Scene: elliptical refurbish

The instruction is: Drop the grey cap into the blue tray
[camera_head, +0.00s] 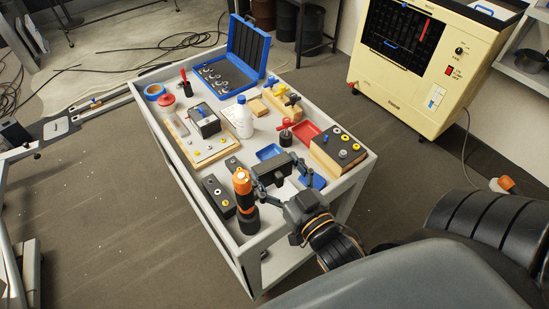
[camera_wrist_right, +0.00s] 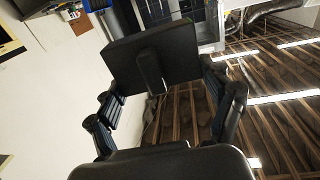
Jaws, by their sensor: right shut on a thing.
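My right gripper (camera_head: 275,180) is shut on a dark grey piece, which I take to be the grey cap (camera_head: 269,168). It is held above the near part of the grey cart. In the right wrist view the cap (camera_wrist_right: 150,55) is a dark, flat-faced block with a stem, between the two fingers. A small blue tray (camera_head: 269,152) lies on the cart just behind the cap. Another blue tray (camera_head: 315,180) shows to the right, partly hidden by the gripper. My left gripper is not in view.
An orange-and-black flashlight (camera_head: 243,190) stands upright close to the gripper's left. A dark box (camera_head: 219,195), white bottle (camera_head: 243,120), red tray (camera_head: 307,134) and block with knobs (camera_head: 338,150) crowd the cart. A blue case (camera_head: 235,65) lies open at the back.

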